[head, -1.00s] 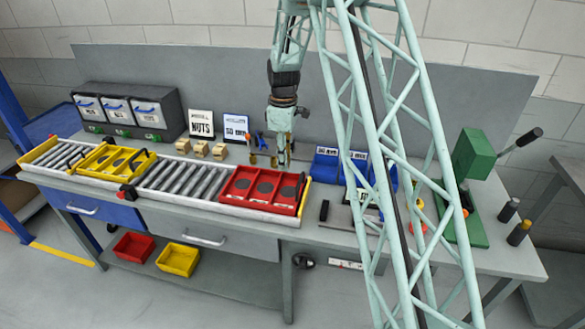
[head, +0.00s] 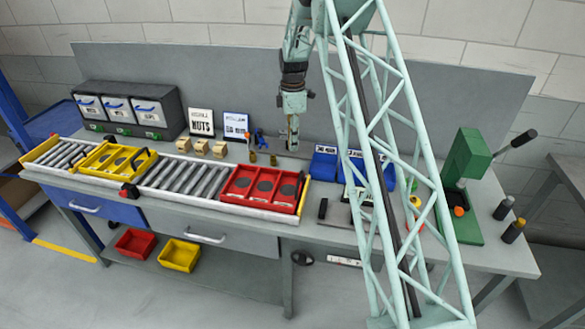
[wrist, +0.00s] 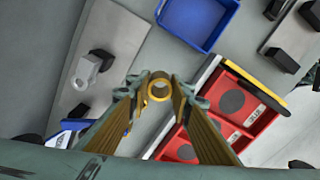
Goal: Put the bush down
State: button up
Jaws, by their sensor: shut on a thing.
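My gripper (head: 292,147) hangs above the bench, behind the right end of the red carrier (head: 258,204). In the wrist view its fingers (wrist: 159,88) are shut on a small brass-yellow ring, the bush (wrist: 159,98). The bush is held clear of the surfaces below, its open hole facing the camera. In the head view I cannot make the bush out. The red carrier also shows in the wrist view (wrist: 222,108), below and right of the bush. It has dark round spots in its compartments.
A yellow carrier (head: 105,173) sits further left on the roller track (head: 175,180). Small brass pieces (head: 252,157) stand on the bench behind the red carrier. Blue bins (head: 322,166) stand to the right. A green press (head: 466,160) stands at the right end.

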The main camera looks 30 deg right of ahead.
send_over(293, 167)
jog(key=shift+a+f, duration=0.1)
jog(key=shift+f, duration=3.05)
jog(key=shift+f, duration=1.85)
jog(key=shift+f, duration=0.15)
jog(key=o, duration=1)
